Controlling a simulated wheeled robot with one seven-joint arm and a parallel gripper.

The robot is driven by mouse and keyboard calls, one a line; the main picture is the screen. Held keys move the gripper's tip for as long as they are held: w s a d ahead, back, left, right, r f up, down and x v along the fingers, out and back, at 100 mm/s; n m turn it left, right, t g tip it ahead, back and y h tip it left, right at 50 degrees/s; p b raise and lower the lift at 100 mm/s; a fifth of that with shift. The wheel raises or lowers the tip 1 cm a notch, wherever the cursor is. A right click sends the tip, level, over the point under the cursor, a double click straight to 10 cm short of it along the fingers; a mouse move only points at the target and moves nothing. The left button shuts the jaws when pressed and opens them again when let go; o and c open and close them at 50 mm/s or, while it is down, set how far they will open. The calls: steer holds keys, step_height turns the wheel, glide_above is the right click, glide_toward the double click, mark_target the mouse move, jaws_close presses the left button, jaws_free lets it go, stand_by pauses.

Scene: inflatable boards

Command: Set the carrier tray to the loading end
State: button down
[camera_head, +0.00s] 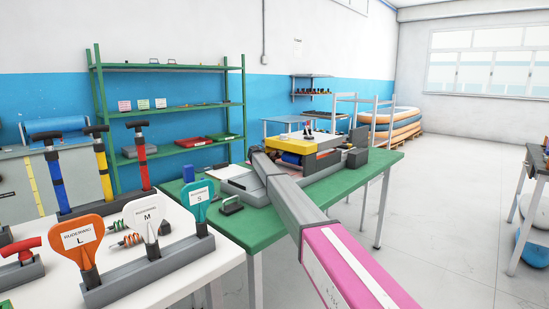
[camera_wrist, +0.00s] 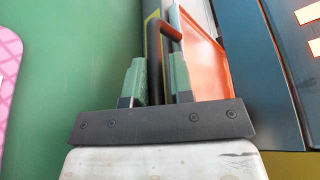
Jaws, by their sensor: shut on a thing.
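In the wrist view my gripper (camera_wrist: 157,78) has its two green fingers shut on a dark upright handle (camera_wrist: 155,52) with a bent top. An orange-red flat panel (camera_wrist: 203,62) stands just right of the handle; I cannot tell whether the handle joins it or which part is the carrier tray. In the head view my grey and pink arm reaches to a machine with a yellow top (camera_head: 300,142) on the green table (camera_head: 262,228). My arm hides the gripper and the held handle there.
A black-handled block (camera_head: 231,205) lies on the green table left of my arm. A white table (camera_head: 180,282) with paddles marked L, M and S stands at the front left. Green shelves (camera_head: 170,107) stand behind.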

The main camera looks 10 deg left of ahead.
steer(key=shift+a+f, duration=0.15)
steer(key=shift+f, duration=0.15)
steer(key=c, duration=1.1)
jaws_free()
steer(key=shift+w+f, duration=0.1)
steer(key=shift+r, duration=0.2)
steer(key=shift+s+a, duration=0.15)
steer(key=shift+s, duration=0.05)
steer(key=v, duration=1)
steer(key=shift+a+r, duration=0.1)
steer(key=shift+c, duration=0.2)
